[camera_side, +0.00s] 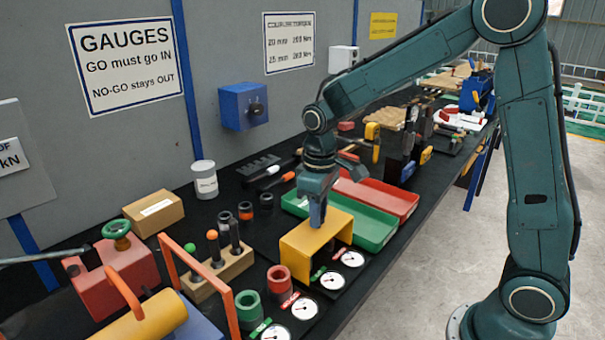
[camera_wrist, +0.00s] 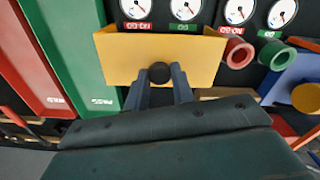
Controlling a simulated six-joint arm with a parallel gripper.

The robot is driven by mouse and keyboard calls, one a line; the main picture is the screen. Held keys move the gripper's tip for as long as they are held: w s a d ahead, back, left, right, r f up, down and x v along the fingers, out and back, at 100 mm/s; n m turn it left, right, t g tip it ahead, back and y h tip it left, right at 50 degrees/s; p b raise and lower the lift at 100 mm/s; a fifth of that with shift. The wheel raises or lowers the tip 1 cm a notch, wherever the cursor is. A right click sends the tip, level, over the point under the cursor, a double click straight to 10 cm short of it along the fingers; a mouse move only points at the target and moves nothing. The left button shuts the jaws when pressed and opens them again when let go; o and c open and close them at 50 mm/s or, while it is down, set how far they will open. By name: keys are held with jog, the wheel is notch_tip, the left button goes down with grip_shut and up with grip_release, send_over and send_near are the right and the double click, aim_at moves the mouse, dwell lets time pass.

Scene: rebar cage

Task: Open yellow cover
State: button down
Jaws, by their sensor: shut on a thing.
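The yellow cover (camera_side: 308,243) is a bent box-like shell on the black bench in the side view. Its front is open toward two dial gauges (camera_side: 352,259). In the wrist view the yellow cover (camera_wrist: 203,58) fills the upper middle, with two dials (camera_wrist: 186,9) just past its edge. My gripper (camera_side: 318,222) points down at the top of the cover. In the wrist view my gripper (camera_wrist: 160,78) has its fingers closed around a dark round knob (camera_wrist: 159,71) on the cover. Whether the cover is lifted off the bench I cannot tell.
A green tray (camera_side: 375,238) and a red tray (camera_side: 400,203) lie right of the cover. A wooden block with plug gauges (camera_side: 228,268) and red and green ring gauges (camera_side: 279,279) stand left. A tall orange frame (camera_side: 205,290) rises at the front left.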

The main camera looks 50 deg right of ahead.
jog(key=w, duration=1.1)
jog(key=shift+w+r, duration=0.15)
jog(key=shift+w, duration=0.25)
jog(key=c, duration=1.2)
grip_release()
jog(key=shift+s, duration=0.1)
notch_tip(320, 180, up, 14)
jog(key=shift+f, duration=0.15)
